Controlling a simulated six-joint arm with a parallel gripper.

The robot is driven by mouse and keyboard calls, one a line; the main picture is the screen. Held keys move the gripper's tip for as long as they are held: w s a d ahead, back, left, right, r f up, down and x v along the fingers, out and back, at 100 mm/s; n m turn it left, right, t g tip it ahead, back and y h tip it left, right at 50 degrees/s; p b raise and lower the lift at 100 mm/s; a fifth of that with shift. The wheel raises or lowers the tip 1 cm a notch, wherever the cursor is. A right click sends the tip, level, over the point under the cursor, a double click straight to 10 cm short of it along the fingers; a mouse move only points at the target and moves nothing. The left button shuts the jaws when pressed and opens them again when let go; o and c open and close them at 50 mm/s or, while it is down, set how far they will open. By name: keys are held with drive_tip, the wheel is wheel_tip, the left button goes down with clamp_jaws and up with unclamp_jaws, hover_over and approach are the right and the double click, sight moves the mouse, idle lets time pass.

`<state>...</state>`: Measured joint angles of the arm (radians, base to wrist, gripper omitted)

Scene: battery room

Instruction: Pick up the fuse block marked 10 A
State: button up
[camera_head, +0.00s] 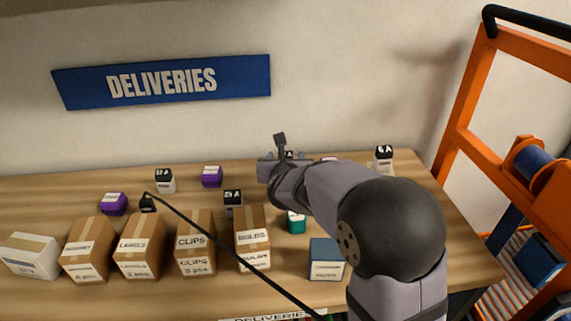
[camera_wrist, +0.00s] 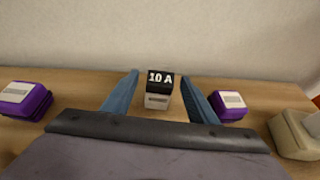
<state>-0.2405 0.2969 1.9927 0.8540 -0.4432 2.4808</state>
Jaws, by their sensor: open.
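The fuse block marked 10 A (camera_wrist: 158,101) has a black top with white lettering and a light body with a label. It stands upright on the wooden table, between and slightly beyond my blue fingers in the wrist view. My gripper (camera_wrist: 160,78) is open, with a finger on either side of the block and a visible gap on each side. In the head view my gripper (camera_head: 276,157) is over the back of the table, and my arm hides most of the block. Similar black-topped blocks marked 5 A (camera_head: 233,197) and 6 A (camera_head: 384,153) stand elsewhere.
Purple blocks flank the 10 A block at left (camera_wrist: 22,98) and right (camera_wrist: 229,104) in the wrist view; a beige block (camera_wrist: 293,133) is farther right. Cardboard boxes (camera_head: 195,246) line the front. A teal block (camera_head: 296,223) and blue box (camera_head: 326,258) stand near my arm. The wall is behind.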

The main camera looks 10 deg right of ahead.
sight(286, 153)
drive_tip(key=shift+p+x, duration=0.6)
drive_tip(key=shift+x, duration=2.05)
drive_tip(key=c, duration=1.2)
drive_tip(key=shift+s+r, duration=0.1)
drive_tip(key=shift+s+r, duration=0.15)
drive_tip(key=shift+r, duration=0.35)
wheel_tip(286, 153, up, 6)
drive_tip(key=shift+f+p, duration=0.1)
drive_tip(key=shift+p, duration=0.7)
drive_tip(key=s+b, duration=0.3)
drive_tip(key=s, duration=1.6)
drive_tip(key=shift+s, duration=0.35)
